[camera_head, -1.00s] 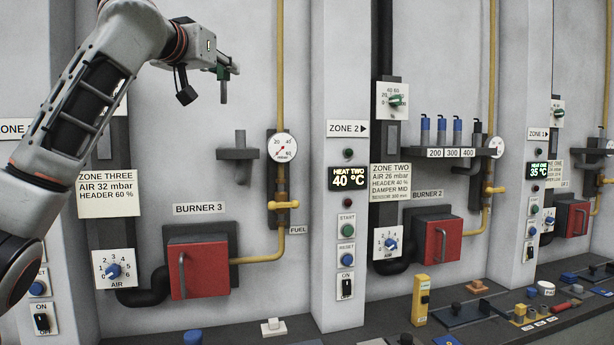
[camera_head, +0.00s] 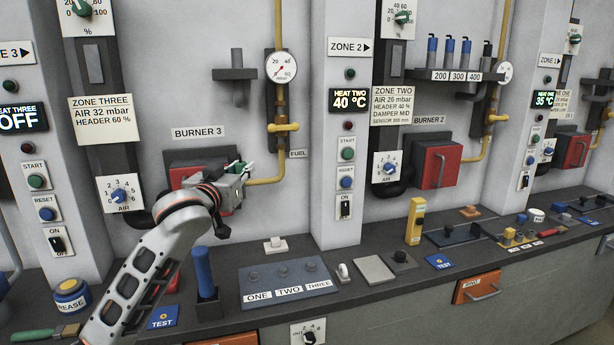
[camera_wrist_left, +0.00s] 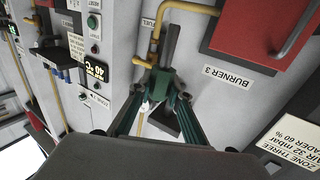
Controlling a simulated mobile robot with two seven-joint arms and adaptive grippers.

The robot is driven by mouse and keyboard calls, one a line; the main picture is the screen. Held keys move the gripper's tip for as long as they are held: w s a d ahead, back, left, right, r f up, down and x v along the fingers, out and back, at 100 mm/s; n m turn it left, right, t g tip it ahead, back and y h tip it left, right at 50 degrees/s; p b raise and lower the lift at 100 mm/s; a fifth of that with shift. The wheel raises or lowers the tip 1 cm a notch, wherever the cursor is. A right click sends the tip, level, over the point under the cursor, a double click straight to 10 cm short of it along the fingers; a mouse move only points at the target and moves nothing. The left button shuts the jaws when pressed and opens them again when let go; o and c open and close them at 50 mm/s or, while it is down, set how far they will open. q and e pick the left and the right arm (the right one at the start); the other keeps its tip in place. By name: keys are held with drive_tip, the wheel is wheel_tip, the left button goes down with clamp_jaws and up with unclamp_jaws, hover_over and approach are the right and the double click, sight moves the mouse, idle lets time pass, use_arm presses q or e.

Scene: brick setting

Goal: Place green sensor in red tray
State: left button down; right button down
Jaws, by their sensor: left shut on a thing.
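My left gripper (camera_head: 236,178) is in front of the red burner 3 box, above the counter. In the left wrist view its fingers (camera_wrist_left: 164,92) are shut on a green-headed sensor (camera_wrist_left: 170,48) with a dark rod, which points toward the top of that picture. In the head view only a bit of green shows at the fingertips, and the rod is hard to make out. A red thing (camera_head: 173,282) on the counter is mostly hidden behind my left arm; I cannot tell whether it is the red tray. My right gripper is not in view.
On the counter (camera_head: 350,300) are a blue cylinder (camera_head: 204,270), a ONE-TWO-THREE plate (camera_head: 288,276), a grey pad (camera_head: 373,269) and a yellow device (camera_head: 415,222). A grey bracket (camera_head: 236,74) and yellow pipe (camera_head: 280,130) project from the wall.

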use_arm(q)
drive_tip(key=s+a+f, duration=0.2)
drive_tip(key=s+f, duration=0.5)
drive_tip(key=f, duration=0.5)
drive_tip(key=s+a+f+y, duration=0.1)
drive_tip(key=s+f, duration=0.3)
drive_tip(key=s, duration=0.4)
drive_tip(key=s+a+f+n+y, duration=0.1)
drive_tip(key=s+a+f, duration=0.2)
drive_tip(key=s, duration=0.6)
drive_tip(key=s+a+f+n+y, duration=0.1)
drive_tip(key=s+a+f, duration=0.1)
drive_tip(key=s+f, duration=0.4)
drive_tip(key=s, duration=0.2)
drive_tip(key=shift+s+a, duration=0.3)
drive_tip(key=shift+w, duration=0.1)
